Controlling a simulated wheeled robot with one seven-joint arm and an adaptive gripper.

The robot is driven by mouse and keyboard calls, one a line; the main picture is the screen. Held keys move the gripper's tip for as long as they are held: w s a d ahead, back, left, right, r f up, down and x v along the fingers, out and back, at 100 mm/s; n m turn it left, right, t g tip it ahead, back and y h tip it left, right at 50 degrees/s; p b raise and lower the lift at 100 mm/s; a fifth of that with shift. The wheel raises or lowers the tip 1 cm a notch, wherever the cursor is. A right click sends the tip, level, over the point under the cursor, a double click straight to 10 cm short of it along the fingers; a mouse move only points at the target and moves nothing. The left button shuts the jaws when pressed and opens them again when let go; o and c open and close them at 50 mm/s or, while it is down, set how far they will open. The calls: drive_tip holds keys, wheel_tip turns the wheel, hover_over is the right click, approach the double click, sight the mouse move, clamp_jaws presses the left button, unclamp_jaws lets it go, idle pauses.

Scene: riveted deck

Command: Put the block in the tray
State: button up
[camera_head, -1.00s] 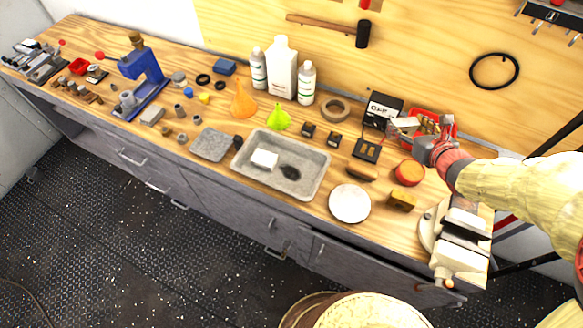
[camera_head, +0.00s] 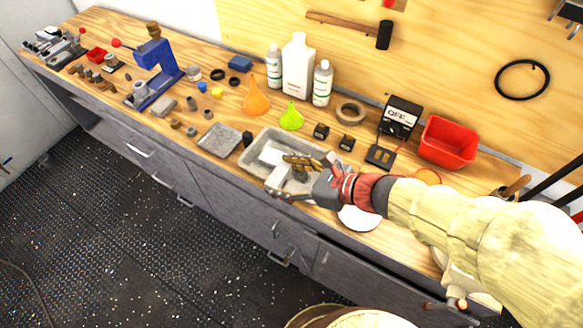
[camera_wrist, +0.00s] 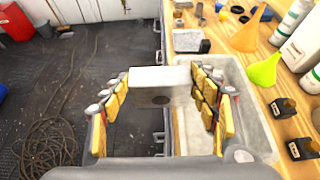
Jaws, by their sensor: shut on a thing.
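My gripper (camera_head: 292,177) is above the tray at its front right part in the head view. It is shut on a pale grey block (camera_wrist: 160,84), which shows between the yellow-padded fingers in the wrist view and has a dark round spot on its near face. In the head view the block (camera_head: 278,180) is partly covered by the fingers. The grey metal tray (camera_head: 256,139) lies on the bench; its far rim also shows in the wrist view (camera_wrist: 240,77). The block appears over the tray's front edge; its height cannot be told.
A grey plate (camera_head: 220,139) lies left of the tray. A green funnel (camera_head: 291,118), an orange funnel (camera_head: 256,98) and white bottles (camera_head: 298,68) stand behind it. A white disc (camera_head: 359,219) is at right, partly under my arm. A red bin (camera_head: 448,142) stands at back right.

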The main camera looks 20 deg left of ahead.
drive_tip(key=shift+w+a+f+b, duration=0.55)
drive_tip(key=shift+w+f+b, duration=0.55)
drive_tip(key=shift+w+f, duration=1.05)
drive_tip(key=shift+w+a+f+b, duration=0.6)
drive_tip(key=shift+w+f+b, duration=0.45)
drive_tip(key=shift+w+f, duration=1.15)
drive_tip(key=shift+w+a+f+b, duration=0.55)
drive_tip(key=shift+w+f+b, duration=0.55)
drive_tip(key=shift+w+f, duration=1.05)
drive_tip(key=shift+w+r, duration=0.1)
drive_tip(key=o, duration=1.5)
drive_tip(key=shift+f, duration=0.2)
drive_tip(key=shift+c, duration=0.2)
drive_tip(key=shift+o, duration=0.4)
